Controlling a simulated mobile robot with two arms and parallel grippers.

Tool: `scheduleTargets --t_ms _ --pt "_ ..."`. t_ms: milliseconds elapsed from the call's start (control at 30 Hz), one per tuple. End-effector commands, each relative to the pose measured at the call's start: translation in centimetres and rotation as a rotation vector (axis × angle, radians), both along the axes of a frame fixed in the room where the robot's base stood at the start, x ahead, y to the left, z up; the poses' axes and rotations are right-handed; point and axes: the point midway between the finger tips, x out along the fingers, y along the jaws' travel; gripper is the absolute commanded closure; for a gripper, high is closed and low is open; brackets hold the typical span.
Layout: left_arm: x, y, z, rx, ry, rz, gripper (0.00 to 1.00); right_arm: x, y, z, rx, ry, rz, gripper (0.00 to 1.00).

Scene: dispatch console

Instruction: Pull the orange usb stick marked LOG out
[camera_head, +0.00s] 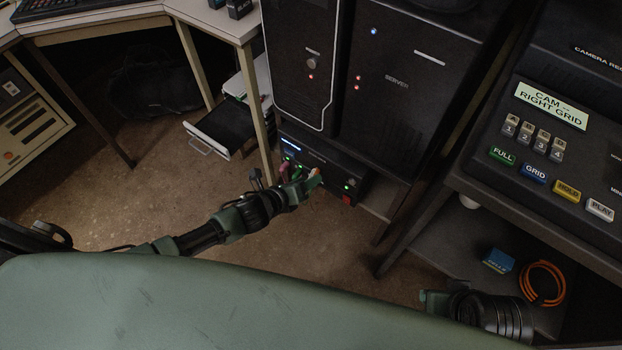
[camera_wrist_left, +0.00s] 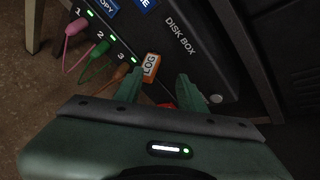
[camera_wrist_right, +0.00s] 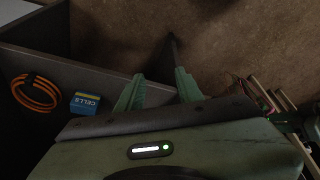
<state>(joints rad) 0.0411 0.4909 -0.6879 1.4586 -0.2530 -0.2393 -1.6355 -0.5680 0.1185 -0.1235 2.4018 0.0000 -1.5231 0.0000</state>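The orange usb stick marked LOG (camera_wrist_left: 151,66) sticks out of the front of the disk box (camera_wrist_left: 178,52), by the number 3. In the left wrist view it lies just beyond my left gripper (camera_wrist_left: 158,88), nearer the left finger. The left gripper is open, with nothing between its fingers. In the head view this gripper (camera_head: 308,182) is at the front of the disk box (camera_head: 330,168) and hides part of it. My right gripper (camera_wrist_right: 158,90) is open and empty, away from the box; part of it shows in the head view (camera_head: 432,299).
Pink (camera_wrist_left: 75,27) and green (camera_wrist_left: 101,47) sticks with cords sit beside numbers 1 and 2. A red part (camera_head: 347,200) is at the box's lower right. The server tower (camera_head: 395,110) stands above. A table leg (camera_head: 258,120) is close left. Open floor lies in front.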

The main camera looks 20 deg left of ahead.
Motion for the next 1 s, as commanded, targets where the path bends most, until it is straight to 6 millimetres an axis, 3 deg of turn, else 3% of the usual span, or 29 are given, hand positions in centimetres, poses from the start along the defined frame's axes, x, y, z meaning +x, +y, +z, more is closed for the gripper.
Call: scheduleTargets --t_ms 133,500,867,900,1000 --pt "0.5 -0.1 -0.7 0.001 0.0 0.001 0.6 -0.6 -0.1 1.6 0.0 -0.012 -0.001 0.64" --pt "3.2 -0.4 -2.4 -0.004 -0.005 0.003 0.6 0.1 0.1 0.0 0.006 -0.04 0.001 0.64" --pt "3.5 -0.5 -2.5 -0.005 -0.006 0.004 0.6 0.1 0.1 -0.2 0.007 -0.043 0.002 0.64" --pt "3.4 -0.5 -2.6 -0.004 -0.006 0.004 0.61 0.1 0.1 -0.2 0.007 -0.042 0.002 0.64" --pt "3.3 -0.5 -2.6 -0.003 -0.003 0.003 0.89 0.4 0.1 -0.1 0.007 -0.048 0.002 0.64"
